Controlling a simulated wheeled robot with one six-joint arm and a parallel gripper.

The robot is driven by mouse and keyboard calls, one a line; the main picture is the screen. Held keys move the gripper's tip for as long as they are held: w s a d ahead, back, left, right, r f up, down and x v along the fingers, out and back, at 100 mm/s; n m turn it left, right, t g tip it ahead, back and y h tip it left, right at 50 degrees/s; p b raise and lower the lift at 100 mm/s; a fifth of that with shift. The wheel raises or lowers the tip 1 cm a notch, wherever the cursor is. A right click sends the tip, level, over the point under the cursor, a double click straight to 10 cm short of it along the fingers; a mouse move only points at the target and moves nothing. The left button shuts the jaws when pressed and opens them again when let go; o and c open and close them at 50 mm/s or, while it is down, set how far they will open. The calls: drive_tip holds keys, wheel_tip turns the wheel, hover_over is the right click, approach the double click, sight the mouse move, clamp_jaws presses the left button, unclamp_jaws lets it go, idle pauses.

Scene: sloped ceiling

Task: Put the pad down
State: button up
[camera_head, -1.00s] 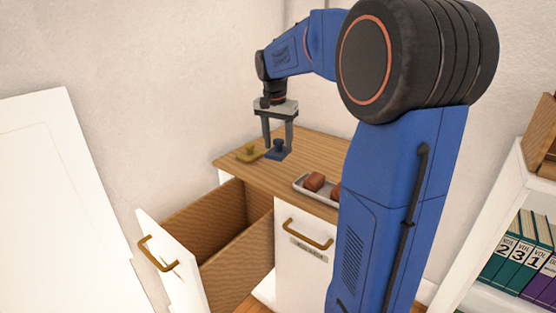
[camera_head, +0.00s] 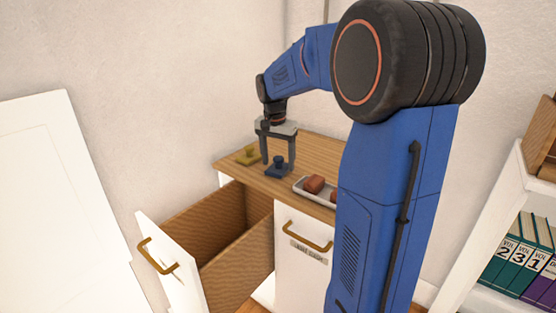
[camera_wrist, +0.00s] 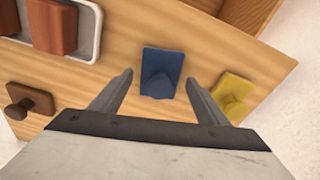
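The blue pad with a knob (camera_head: 278,169) lies on the wooden cabinet top. In the wrist view the blue pad (camera_wrist: 160,65) looks flat on the wood, with its knob facing my gripper. My gripper (camera_head: 277,163) is over it, pointing down. In the wrist view my gripper (camera_wrist: 160,80) is open, one finger on each side of the pad's knob with gaps between. A yellow pad (camera_head: 247,155) lies to the left of the blue one; it shows in the wrist view (camera_wrist: 233,92) beside the right finger.
A pale tray (camera_head: 305,192) holding reddish-brown blocks (camera_head: 314,184) stands to the right. A brown pad with a knob (camera_wrist: 30,100) shows in the wrist view. An open drawer (camera_head: 219,245) juts out below. A shelf with binders (camera_head: 515,258) stands at the right.

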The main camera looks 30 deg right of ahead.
sight(275, 171)
drive_tip(key=shift+f, duration=0.1)
wheel_tip(275, 171, up, 17)
drive_tip(key=s+a, duration=0.2)
drive_tip(key=s+a+f+n+t, duration=0.1)
drive_tip(key=s+a+f+n, duration=0.3)
drive_tip(key=s, duration=0.5)
drive_tip(key=s+a+f+n+t, duration=0.1)
drive_tip(key=s+a+f+n, duration=0.3)
drive_tip(key=s+f, duration=0.5)
drive_tip(key=s+a+f+n+t+y, duration=0.1)
drive_tip(key=s+a+f, duration=0.4)
drive_tip(key=s, duration=0.5)
drive_tip(key=f+n+t, duration=0.1)
drive_tip(key=n, duration=0.1)
drive_tip(key=shift+a+f+n, duration=0.3)
drive_tip(key=shift+a+n, duration=0.1)
drive_tip(key=shift+o, duration=0.3)
drive_tip(key=shift+s, duration=0.1)
